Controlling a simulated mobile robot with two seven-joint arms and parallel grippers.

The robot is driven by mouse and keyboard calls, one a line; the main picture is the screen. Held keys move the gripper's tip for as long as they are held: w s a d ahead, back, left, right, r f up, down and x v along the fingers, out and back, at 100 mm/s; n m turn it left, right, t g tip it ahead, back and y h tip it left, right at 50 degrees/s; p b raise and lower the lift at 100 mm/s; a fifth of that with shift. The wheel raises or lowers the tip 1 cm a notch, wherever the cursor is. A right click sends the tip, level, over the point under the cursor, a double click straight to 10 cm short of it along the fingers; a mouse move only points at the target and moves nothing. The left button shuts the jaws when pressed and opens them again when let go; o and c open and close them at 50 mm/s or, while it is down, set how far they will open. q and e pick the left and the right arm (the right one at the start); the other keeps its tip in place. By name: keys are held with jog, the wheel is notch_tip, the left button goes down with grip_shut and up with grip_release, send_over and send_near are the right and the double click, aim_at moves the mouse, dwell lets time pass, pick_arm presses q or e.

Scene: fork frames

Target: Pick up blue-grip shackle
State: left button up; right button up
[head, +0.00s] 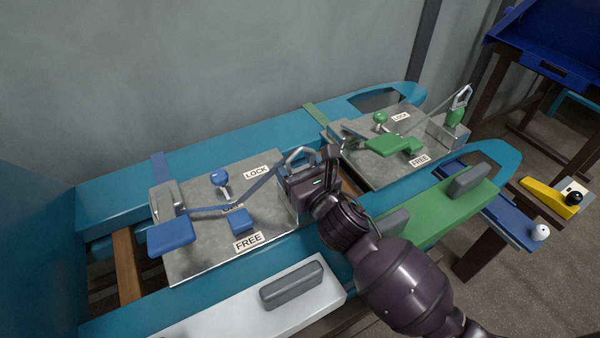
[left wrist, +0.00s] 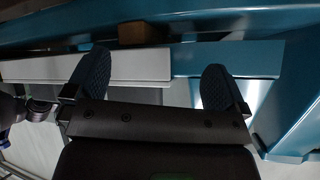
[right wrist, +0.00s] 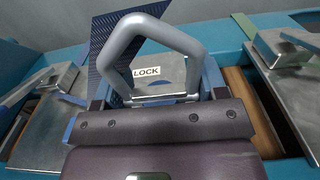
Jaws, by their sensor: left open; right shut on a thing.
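The blue-grip shackle shows as a bare metal loop (head: 297,154) at the right end of the left, blue-handled plate (head: 205,255). It fills the upper middle of the right wrist view (right wrist: 190,45). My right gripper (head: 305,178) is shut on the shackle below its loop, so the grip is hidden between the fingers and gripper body. I cannot tell whether the shackle is clear of its seat. My left gripper (left wrist: 155,80) is open and empty, facing a pale panel and teal frame in the left wrist view. It is not in the head view.
A blue lever (head: 172,235) and blue knob (head: 221,178) stand on the left plate. The right plate carries a green lever (head: 388,145) and a green-grip shackle (head: 455,116). A teal frame (head: 130,200) surrounds both. A blue bin (head: 550,50) stands back right.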

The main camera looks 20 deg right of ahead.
jog(key=shift+r, duration=0.1)
jog(key=shift+r, duration=0.25)
notch_tip(320, 180, up, 5)
jog(key=shift+w+f+p, duration=0.1)
jog(key=shift+p, duration=1.1)
notch_tip(320, 180, up, 7)
jog(key=p, duration=0.3)
notch_tip(320, 180, up, 6)
jog(key=p, duration=0.3)
send_over(297, 168)
pick_arm(q)
jog(key=shift+n, duration=0.9)
jog(key=shift+s+a+r, duration=0.2)
jog(key=shift+r, duration=0.45)
jog(key=shift+s+a+r, duration=0.15)
jog(key=shift+r, duration=0.55)
jog(key=shift+s+a+r, duration=0.2)
jog(key=shift+r, duration=0.45)
pick_arm(e)
jog(key=shift+w+d+r, duration=0.1)
jog(key=shift+w+r, duration=0.3)
jog(key=shift+r, duration=0.4)
